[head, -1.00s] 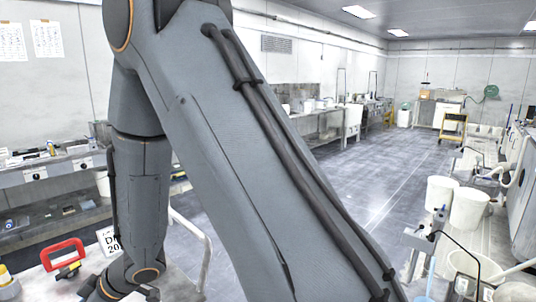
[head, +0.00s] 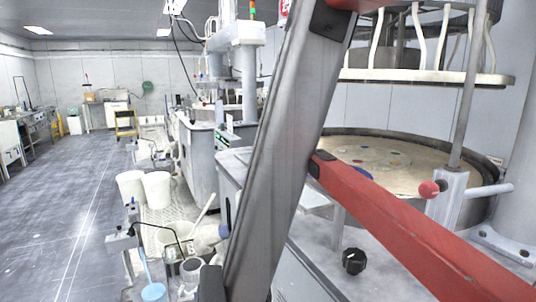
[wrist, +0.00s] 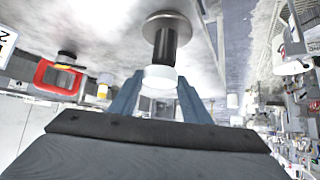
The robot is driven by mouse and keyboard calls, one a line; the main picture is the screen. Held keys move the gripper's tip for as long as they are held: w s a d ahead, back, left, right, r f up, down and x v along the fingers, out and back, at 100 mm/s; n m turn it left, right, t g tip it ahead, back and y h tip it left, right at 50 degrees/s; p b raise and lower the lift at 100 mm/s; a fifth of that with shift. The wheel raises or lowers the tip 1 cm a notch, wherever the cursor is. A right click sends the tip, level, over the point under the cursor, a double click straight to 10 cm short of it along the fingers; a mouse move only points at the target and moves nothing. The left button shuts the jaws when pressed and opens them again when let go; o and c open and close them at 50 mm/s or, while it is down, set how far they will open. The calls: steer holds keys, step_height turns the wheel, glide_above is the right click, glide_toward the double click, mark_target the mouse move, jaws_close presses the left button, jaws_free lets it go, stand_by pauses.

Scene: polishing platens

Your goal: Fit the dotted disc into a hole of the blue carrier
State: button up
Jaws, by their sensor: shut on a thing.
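In the wrist view my gripper (wrist: 158,104) is shut on the white end (wrist: 159,77) of a tool with a black shaft (wrist: 172,44) and a wide round pale foot (wrist: 166,18) at its far end. I cannot make out dots on the foot, or whether a disc is on it. In the head view a round pale platen (head: 425,181) stands at the right, with small coloured spots on it. A blue patch (head: 359,173) shows at its near left, partly hidden by a red bar; I cannot tell whether it is the blue carrier. My gripper is outside the head view.
The red bar (head: 420,235) and a grey post (head: 290,130) cross in front of the platen. White hoses and a ring (head: 420,76) hang above it. White buckets (head: 157,188) stand left of the machine. The floor (head: 75,200) at the left is open. A red-handled thing (wrist: 58,77) lies left in the wrist view.

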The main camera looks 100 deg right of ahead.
steer(key=shift+r+p, duration=2.95)
steer(key=shift+p, duration=0.3)
